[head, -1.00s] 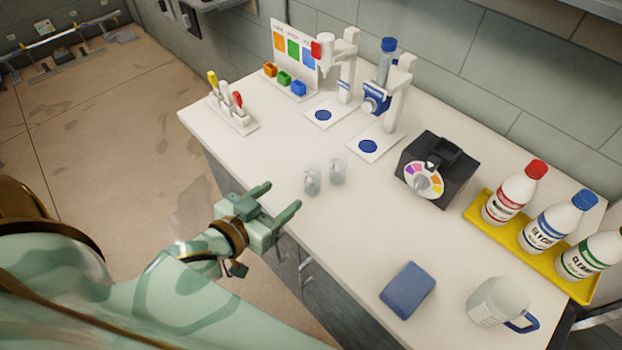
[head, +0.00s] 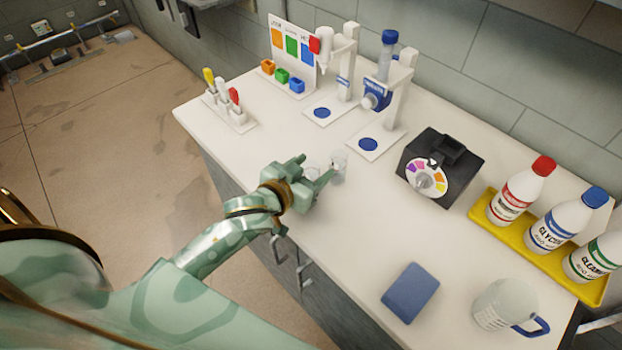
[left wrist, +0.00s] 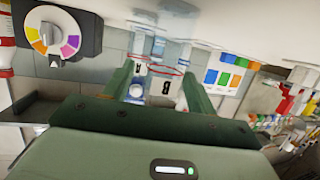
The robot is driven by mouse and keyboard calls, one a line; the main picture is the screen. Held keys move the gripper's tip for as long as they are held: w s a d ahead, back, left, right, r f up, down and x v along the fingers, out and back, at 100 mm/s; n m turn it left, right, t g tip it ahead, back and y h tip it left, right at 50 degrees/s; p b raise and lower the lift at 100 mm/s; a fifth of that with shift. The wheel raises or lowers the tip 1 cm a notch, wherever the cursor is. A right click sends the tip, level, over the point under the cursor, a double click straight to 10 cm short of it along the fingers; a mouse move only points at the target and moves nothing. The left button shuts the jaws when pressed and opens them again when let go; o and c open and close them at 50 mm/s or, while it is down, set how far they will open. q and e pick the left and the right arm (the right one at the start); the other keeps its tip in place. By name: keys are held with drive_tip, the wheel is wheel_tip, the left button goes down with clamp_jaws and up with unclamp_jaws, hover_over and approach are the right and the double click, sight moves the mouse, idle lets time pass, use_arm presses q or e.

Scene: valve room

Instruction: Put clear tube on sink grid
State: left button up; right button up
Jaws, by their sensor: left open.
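Two small clear tubes stand close together on the white counter. In the head view, one clear tube (head: 312,169) shows between the fingers of my left gripper (head: 313,170), partly hidden by them. The other clear tube (head: 340,164) stands just beyond, to the right. In the left wrist view, a clear vessel marked B (left wrist: 167,88) shows between the open fingers. One marked A (left wrist: 140,70) is partly hidden by the left finger. My left gripper is open; I cannot tell whether it touches a tube. No sink grid is in view. My right gripper is not in view.
A black dial device (head: 440,167) stands right of the tubes. White stands (head: 393,110) and a rack of colored-handled tools (head: 230,108) are behind. A yellow tray (head: 480,205) of bottles, a blue sponge (head: 410,292) and a mug (head: 497,308) occupy the right.

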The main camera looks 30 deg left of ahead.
use_arm(q)
drive_tip(key=c, duration=1.1)
drive_tip(key=shift+c, duration=0.2)
